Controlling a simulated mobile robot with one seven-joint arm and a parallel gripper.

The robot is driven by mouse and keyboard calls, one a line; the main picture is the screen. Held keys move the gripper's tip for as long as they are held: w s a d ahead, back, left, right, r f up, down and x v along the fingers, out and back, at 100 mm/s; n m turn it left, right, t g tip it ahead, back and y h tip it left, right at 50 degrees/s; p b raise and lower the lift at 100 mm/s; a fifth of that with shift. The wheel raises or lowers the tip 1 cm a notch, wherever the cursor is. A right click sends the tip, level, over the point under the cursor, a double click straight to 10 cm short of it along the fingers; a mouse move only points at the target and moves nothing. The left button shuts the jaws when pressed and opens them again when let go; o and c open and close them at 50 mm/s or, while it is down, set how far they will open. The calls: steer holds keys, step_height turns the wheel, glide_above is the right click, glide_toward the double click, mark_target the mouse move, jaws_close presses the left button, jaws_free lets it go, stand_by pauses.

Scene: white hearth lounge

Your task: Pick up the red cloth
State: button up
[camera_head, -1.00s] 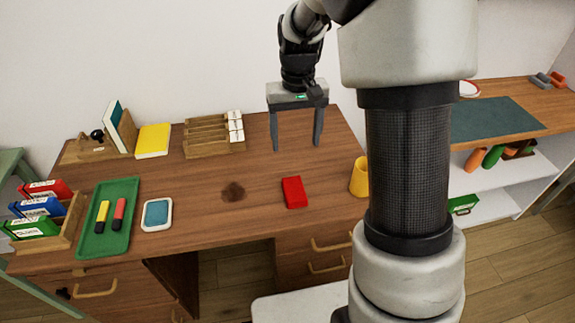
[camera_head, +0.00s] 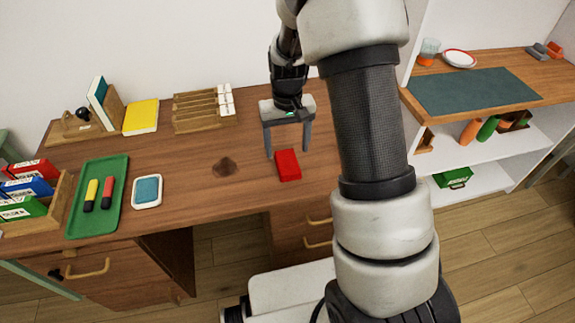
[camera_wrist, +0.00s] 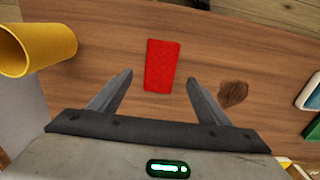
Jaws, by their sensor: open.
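The red cloth (camera_head: 288,165) is a small folded red rectangle lying flat on the brown wooden desk (camera_head: 190,150). It also shows in the wrist view (camera_wrist: 162,66), just beyond and between the two fingertips. My gripper (camera_head: 287,155) is open and empty, pointing down above the desk beside the cloth's far side in the head view. In the wrist view my gripper (camera_wrist: 160,78) has its fingers spread wider than the cloth, and neither finger visibly touches it.
A green tray (camera_head: 112,222) holds two markers.

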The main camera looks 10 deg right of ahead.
mark_target(287, 162)
steer(key=f, duration=0.2)
steer(key=f+b, duration=0.1)
steer(key=f, duration=0.1)
steer(key=shift+s+f, duration=0.2)
steer(key=shift+f, duration=0.2)
steer(key=c, duration=1.1)
step_height(287, 162, up, 10)
steer(key=shift+r+p, duration=0.1)
steer(key=shift+p, duration=0.9)
steer(key=shift+c, duration=0.2)
steer(key=shift+o, duration=1.1)
steer(key=shift+c, duration=0.6)
steer(key=shift+a, duration=0.15)
